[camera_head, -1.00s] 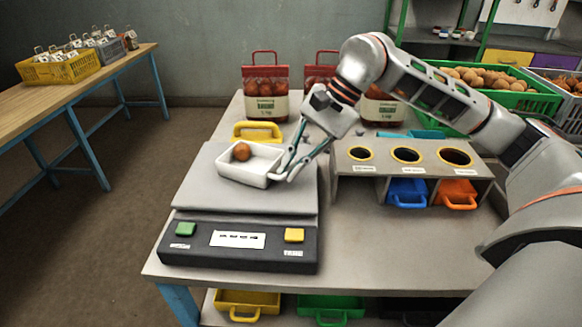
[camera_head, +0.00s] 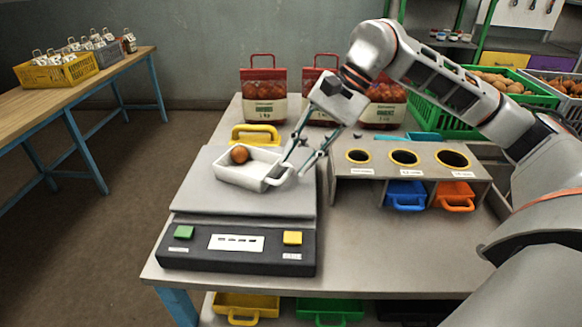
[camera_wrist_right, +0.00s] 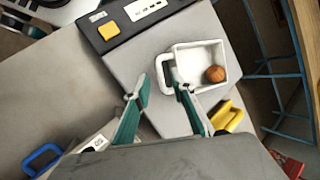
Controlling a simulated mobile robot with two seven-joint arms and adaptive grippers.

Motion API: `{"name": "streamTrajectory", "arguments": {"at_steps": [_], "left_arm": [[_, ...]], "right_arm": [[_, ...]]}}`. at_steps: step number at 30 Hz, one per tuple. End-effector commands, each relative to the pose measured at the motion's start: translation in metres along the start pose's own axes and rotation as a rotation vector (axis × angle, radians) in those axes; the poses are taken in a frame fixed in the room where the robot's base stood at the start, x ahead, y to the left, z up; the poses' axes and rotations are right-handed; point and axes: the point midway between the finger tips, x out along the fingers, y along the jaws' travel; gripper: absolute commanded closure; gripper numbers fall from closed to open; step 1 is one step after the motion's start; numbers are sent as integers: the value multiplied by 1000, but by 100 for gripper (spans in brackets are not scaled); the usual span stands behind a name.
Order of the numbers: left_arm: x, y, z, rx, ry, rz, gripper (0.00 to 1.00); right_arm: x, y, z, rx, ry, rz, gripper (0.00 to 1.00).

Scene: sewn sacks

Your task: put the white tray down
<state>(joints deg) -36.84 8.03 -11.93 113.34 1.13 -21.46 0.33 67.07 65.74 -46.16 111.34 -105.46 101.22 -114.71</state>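The white tray (camera_head: 228,178) rests on the grey plate of the scale (camera_head: 225,205) and holds one round brown-orange item (camera_head: 239,155). The tray also shows in the right wrist view (camera_wrist_right: 192,52), with its handle (camera_wrist_right: 161,72) toward my gripper. My right gripper (camera_head: 291,168) is at the tray's handle end. In the right wrist view its two green-padded fingers (camera_wrist_right: 160,85) are spread apart, with the handle between or just beyond their tips and nothing clamped. My left gripper is not in view.
Right of the scale stands a grey stand with three round holes (camera_head: 404,157), with blue (camera_head: 405,192) and orange (camera_head: 455,195) scoops below. A yellow scoop (camera_head: 255,134) lies behind the scale. Red-topped sacks (camera_head: 264,95) stand at the back.

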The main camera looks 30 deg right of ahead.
Motion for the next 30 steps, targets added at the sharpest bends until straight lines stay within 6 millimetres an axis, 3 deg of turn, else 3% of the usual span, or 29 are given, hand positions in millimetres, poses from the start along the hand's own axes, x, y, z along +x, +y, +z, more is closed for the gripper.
{"name": "streamTrajectory", "arguments": {"at_steps": [6,12,30], "left_arm": [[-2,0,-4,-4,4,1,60],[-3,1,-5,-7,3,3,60],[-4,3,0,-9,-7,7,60]], "right_arm": [[-48,-1,0,0,3,-4,76],[-75,-1,0,-1,2,-2,76],[-84,0,0,0,0,0,76]]}}
